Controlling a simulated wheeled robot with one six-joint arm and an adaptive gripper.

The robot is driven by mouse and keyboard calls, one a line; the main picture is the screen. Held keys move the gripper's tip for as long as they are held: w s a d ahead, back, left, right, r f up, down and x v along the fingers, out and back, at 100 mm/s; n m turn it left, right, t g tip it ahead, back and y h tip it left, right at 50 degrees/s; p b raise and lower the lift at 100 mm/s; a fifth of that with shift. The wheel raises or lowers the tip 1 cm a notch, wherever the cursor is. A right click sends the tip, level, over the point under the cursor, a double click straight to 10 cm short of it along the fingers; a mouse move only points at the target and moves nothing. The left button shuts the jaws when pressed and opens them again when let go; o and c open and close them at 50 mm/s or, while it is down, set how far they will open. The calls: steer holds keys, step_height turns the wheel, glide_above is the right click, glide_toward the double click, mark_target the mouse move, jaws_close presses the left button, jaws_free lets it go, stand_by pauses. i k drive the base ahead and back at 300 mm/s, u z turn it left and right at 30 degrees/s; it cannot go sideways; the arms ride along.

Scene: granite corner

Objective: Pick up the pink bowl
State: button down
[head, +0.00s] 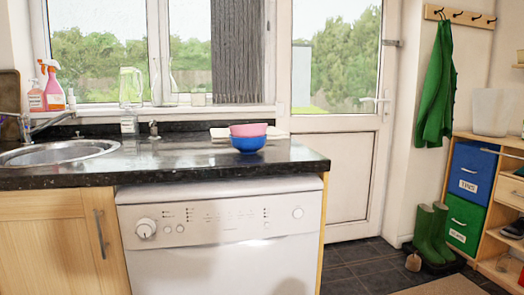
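The pink bowl (248,130) sits on top of or nested inside a blue bowl (248,144), with its upper part showing above the blue rim. The blue bowl stands on the dark granite counter (180,158), towards its right end. My gripper is not in the head view.
A pale folded cloth or board (218,134) lies just behind the bowls. A sink (60,152) is at the left, with spray bottles (54,88) on the sill. A white dishwasher (221,235) is under the counter. Dark floor (350,265) is free at the right.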

mark_target(257, 130)
steer(key=k, duration=1.25)
steer(key=u, duration=0.6)
steer(key=i, duration=0.45)
steer(key=u, duration=0.85)
steer(key=i, duration=0.65)
steer(key=z, duration=0.55)
steer(key=i, duration=0.6)
steer(key=z, duration=0.85)
steer(key=i, duration=0.65)
steer(key=z, duration=1.7)
steer(key=k, duration=0.25)
steer(key=u, duration=0.05)
